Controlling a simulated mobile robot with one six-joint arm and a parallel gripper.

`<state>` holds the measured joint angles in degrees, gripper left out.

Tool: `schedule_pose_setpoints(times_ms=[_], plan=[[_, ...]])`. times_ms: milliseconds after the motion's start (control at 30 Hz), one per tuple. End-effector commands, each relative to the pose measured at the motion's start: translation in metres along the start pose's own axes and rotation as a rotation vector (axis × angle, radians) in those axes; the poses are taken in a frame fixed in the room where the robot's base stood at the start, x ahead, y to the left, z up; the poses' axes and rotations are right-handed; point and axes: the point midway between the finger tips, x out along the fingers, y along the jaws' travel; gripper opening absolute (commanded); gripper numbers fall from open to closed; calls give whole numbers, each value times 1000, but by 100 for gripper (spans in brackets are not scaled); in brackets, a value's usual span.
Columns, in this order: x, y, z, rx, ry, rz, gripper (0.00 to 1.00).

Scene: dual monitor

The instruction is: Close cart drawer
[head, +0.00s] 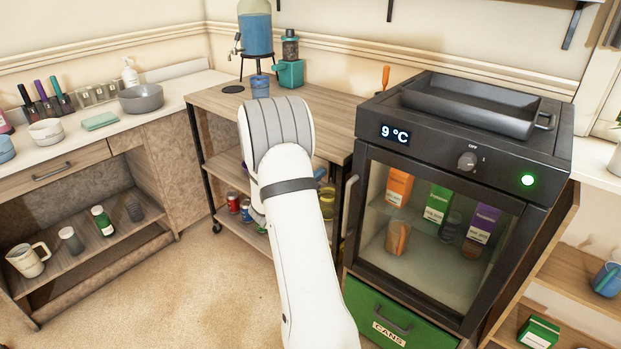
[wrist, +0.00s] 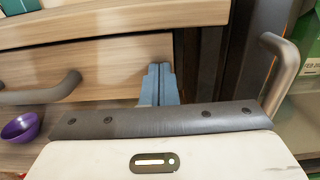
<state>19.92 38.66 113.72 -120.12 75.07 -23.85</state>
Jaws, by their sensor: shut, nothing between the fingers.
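The wooden cart (head: 325,125) with a dark frame stands in the middle of the head view, and my white arm covers much of its front. In the wrist view, a light wood drawer front (wrist: 105,70) with a curved grey handle (wrist: 40,95) lies below the cart's top edge (wrist: 130,20). My gripper (wrist: 158,72) has its blue fingers shut and empty, by the right end of the drawer front. I cannot tell whether they touch it. My gripper is hidden behind my arm in the head view. How far out the drawer stands is unclear.
A small fridge (head: 440,235) stands close on the right; its handle (wrist: 280,70) is near my gripper. A purple bowl (wrist: 20,127) is at the lower left. A blue-filled dispenser (head: 256,35) stands on the cart. The floor (head: 190,285) at front left is clear.

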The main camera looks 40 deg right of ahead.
Motion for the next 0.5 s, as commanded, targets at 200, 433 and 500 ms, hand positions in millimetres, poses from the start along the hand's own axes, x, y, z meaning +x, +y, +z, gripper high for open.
schedule_pose_setpoints(times_ms=[200,433,500], plan=[[-20,-1,4,5,-9,-5,0],[-77,2,5,-1,-6,3,0],[-93,2,4,-1,-6,3,0]])
